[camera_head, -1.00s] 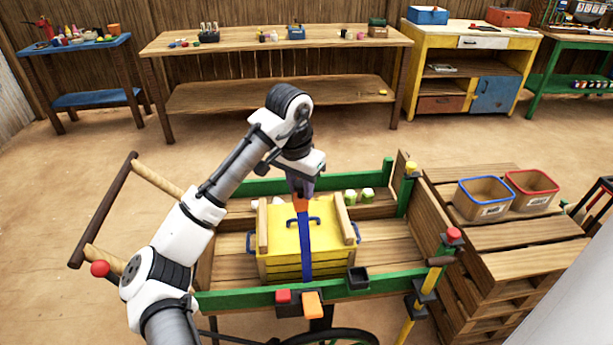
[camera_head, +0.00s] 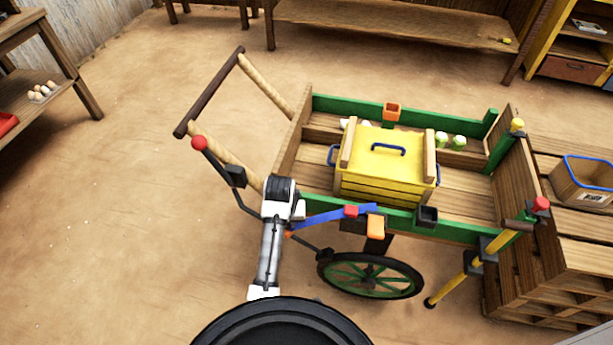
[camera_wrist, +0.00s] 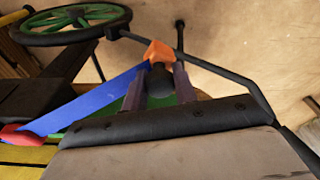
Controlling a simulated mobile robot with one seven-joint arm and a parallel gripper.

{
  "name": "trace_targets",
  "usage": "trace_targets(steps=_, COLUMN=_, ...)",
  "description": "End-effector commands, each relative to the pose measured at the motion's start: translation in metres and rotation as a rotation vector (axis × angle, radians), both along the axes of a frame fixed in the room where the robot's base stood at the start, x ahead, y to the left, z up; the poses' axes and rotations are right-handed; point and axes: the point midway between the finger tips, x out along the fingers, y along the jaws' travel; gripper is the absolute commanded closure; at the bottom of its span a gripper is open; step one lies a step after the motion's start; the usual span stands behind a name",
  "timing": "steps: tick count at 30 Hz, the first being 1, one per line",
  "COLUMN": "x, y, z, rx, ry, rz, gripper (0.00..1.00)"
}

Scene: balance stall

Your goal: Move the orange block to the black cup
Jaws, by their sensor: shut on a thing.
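An orange block (camera_head: 375,227) sits on the outer side of the cart's front green rail, beside a small red block (camera_head: 351,211). The black cup (camera_head: 427,216), square and open-topped, is on the same rail to their right. My gripper (camera_wrist: 158,82) is shut on the far end of a blue bar (camera_head: 335,215), which has an orange tip (camera_wrist: 158,53) and a dark knob between my fingers. The bar also shows in the wrist view (camera_wrist: 85,103). In the head view my arm largely hides the fingers, left of the front rail. The grip's exact contact is unclear.
A yellow lidded crate (camera_head: 385,160) with a blue handle stands in the cart. An orange bracket (camera_head: 391,111) is on the back rail. A spoked wheel (camera_head: 370,276) and a yellow post (camera_head: 470,268) stand in front. Floor at left is clear.

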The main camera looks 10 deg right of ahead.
Motion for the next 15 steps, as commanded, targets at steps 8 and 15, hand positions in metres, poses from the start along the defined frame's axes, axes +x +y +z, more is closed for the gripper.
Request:
trace_targets(steps=8, x=-0.004, y=0.030, z=-0.044, rx=0.001, ry=0.002, rz=0.127, gripper=0.96)
trace_targets(steps=15, x=-0.008, y=0.046, z=-0.072, rx=0.010, ry=0.006, rz=0.190, gripper=0.96)
